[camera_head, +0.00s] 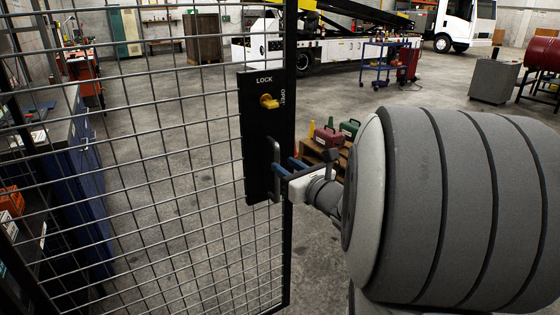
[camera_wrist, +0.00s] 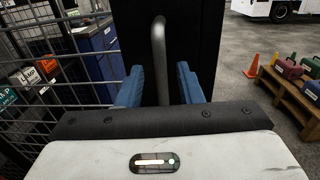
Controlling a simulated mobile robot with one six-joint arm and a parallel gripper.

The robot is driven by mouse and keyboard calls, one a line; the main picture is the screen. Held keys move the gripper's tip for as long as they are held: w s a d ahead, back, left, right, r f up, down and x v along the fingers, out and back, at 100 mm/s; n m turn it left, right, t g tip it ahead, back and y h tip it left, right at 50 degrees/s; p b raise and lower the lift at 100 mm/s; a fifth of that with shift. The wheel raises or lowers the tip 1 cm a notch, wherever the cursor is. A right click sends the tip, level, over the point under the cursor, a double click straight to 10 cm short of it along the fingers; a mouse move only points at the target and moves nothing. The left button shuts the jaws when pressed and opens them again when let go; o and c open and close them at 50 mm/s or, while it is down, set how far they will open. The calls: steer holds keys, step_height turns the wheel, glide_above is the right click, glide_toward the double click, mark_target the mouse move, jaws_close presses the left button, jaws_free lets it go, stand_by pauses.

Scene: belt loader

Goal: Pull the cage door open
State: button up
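The wire-mesh cage door (camera_head: 178,185) fills the left of the head view, its dark free edge near the middle. A black lock plate on it carries a yellow knob (camera_head: 268,101), turned towards the OPEN mark. Below the knob is a grey upright bar handle (camera_head: 276,160), also in the wrist view (camera_wrist: 159,50). My gripper (camera_head: 290,170) is at the handle. In the wrist view its blue fingers (camera_wrist: 159,84) stand on either side of the handle, with visible gaps, so it is open around the bar. I cannot tell whether the door is ajar.
A blue cabinet (camera_head: 88,160) stands behind the mesh at left. A wooden pallet (camera_head: 312,154) with several coloured cases is beyond my gripper, with an orange cone (camera_wrist: 251,67) beside it. A blue cart (camera_head: 384,62) stands farther back. The concrete floor between is mostly clear.

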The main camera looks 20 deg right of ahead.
steer(key=shift+s+d, duration=0.2)
steer(key=shift+s, duration=1.35)
steer(key=s+a+n+g+y+p, duration=0.35)
steer(key=a+n+g, duration=0.25)
steer(key=a+n, duration=0.3)
steer(key=s+a+n+g+y+p, duration=0.25)
steer(key=s+a+n+g, duration=0.25)
steer(key=a+n, duration=0.35)
steer(key=s+d+n+g+h+p, duration=0.2)
steer(key=s+n+h+p, duration=0.1)
steer(key=n, duration=0.5)
steer(key=s+d+r+n+g+h+p, duration=0.1)
steer(key=s+d+n+g+h+p, duration=0.1)
steer(key=s+n+h+p, duration=0.2)
steer(key=shift+s+r+n+h, duration=0.2)
steer(key=shift+s+n+h, duration=0.85)
steer(key=shift+n, duration=1.2)
steer(key=shift+w, duration=0.1)
